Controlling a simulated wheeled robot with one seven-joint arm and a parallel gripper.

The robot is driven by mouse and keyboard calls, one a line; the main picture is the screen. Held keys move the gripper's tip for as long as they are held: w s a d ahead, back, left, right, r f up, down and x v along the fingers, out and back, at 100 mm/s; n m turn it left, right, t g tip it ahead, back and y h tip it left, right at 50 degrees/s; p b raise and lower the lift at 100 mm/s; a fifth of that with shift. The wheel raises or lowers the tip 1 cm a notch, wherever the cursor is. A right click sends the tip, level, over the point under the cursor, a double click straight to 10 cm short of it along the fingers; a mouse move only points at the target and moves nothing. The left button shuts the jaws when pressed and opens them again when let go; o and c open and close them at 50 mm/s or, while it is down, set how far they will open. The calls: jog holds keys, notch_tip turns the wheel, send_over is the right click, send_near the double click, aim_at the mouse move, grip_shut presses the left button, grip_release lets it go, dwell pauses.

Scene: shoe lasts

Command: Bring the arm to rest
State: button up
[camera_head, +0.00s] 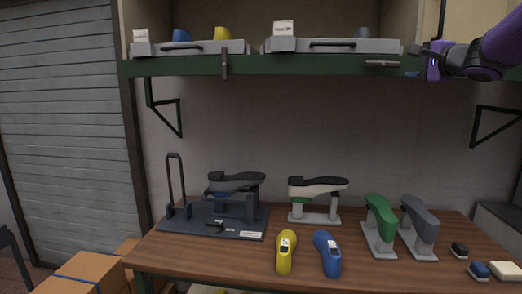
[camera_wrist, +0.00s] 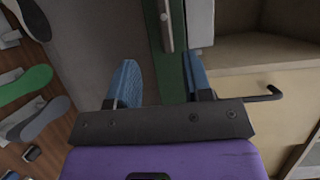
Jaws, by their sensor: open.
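My gripper (camera_wrist: 160,85) shows in the wrist view with its two blue fingers apart and nothing between them. In the head view my purple arm comes in at the upper right. My gripper (camera_head: 432,60) is there in front of the green shelf edge, high above the workbench. In the wrist view the green shelf rail (camera_wrist: 168,60) passes behind the gap between the fingers. I cannot tell how far the fingers are from it.
The wooden workbench (camera_head: 190,255) holds a yellow last (camera_head: 286,252), a blue last (camera_head: 327,254), a green last (camera_head: 380,220), a grey last (camera_head: 419,220) and a dark fixture (camera_head: 212,225). Grey trays (camera_head: 335,46) stand on the green shelf (camera_head: 290,66). Cardboard boxes (camera_head: 85,275) stand lower left.

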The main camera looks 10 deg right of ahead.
jog(key=s+a+f+n+g+y, duration=0.2)
jog(key=s+a+f+n+g, duration=0.25)
jog(key=s+a, duration=0.35)
jog(key=s+a+f+n+g+y, duration=0.25)
jog(key=s+a+f+n, duration=0.3)
jog(key=a, duration=0.55)
jog(key=s+f+n+g+h, duration=0.2)
jog(key=s+f+n+h, duration=0.1)
jog(key=s+f, duration=0.4)
jog(key=s+a+f+n+g+h, duration=0.1)
jog(key=s+f+n+g+h, duration=0.2)
jog(key=s+f, duration=0.4)
jog(key=s, duration=0.6)
jog(key=shift+n+h, duration=0.3)
jog(key=shift+h, duration=0.05)
jog(key=shift+a, duration=0.1)
